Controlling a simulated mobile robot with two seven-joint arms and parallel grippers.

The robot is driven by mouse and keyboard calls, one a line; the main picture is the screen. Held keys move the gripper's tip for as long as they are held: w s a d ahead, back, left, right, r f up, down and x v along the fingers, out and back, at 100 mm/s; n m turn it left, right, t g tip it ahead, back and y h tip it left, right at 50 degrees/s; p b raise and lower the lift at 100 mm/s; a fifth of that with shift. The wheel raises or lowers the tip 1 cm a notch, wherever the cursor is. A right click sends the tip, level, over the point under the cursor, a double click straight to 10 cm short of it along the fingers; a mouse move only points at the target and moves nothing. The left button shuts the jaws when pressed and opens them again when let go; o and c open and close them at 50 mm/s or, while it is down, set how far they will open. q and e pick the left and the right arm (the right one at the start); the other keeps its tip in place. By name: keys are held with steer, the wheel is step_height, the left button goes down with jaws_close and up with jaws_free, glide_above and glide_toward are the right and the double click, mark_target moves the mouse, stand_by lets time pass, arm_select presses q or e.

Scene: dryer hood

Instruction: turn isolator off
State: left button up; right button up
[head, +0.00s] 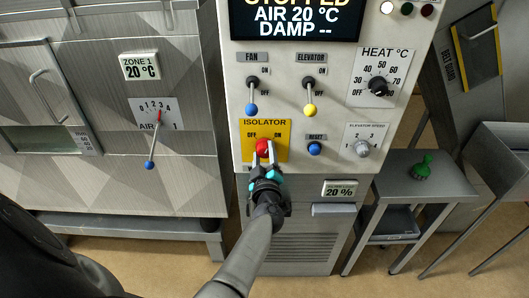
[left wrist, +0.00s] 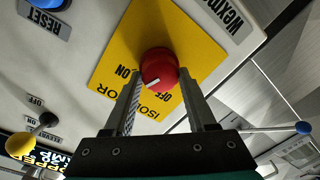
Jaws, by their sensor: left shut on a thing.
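The red isolator knob (head: 263,147) sits on a yellow plate (head: 281,141) marked OFF on the left and ON on the right, on the white control panel. My left gripper (head: 264,158) reaches it from below, one finger on each side. In the left wrist view the red knob (left wrist: 159,68) lies between the fingertips of my left gripper (left wrist: 161,82), which is shut on it. A short white mark shows on the knob near the OFF lettering; its exact setting is hard to tell. My right gripper is not in view.
The fan lever (head: 252,97), elevator lever (head: 310,98) and blue reset button (head: 315,148) are close by on the panel. The display (head: 295,18) reads STOPPED. A grey side table (head: 400,175) with a green object (head: 422,167) stands at right.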

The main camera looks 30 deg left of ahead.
arm_select(q)
steer(key=n, duration=0.6)
steer(key=shift+f+h, duration=0.1)
steer(key=shift+h, duration=0.3)
steer(key=n, duration=0.3)
steer(key=shift+a+n, duration=0.1)
steer(key=shift+n, duration=0.2)
steer(key=shift+f+n+b, duration=0.1)
steer(key=shift+n+b, duration=0.5)
steer(key=shift+n, duration=1)
steer(key=o, duration=1.4)
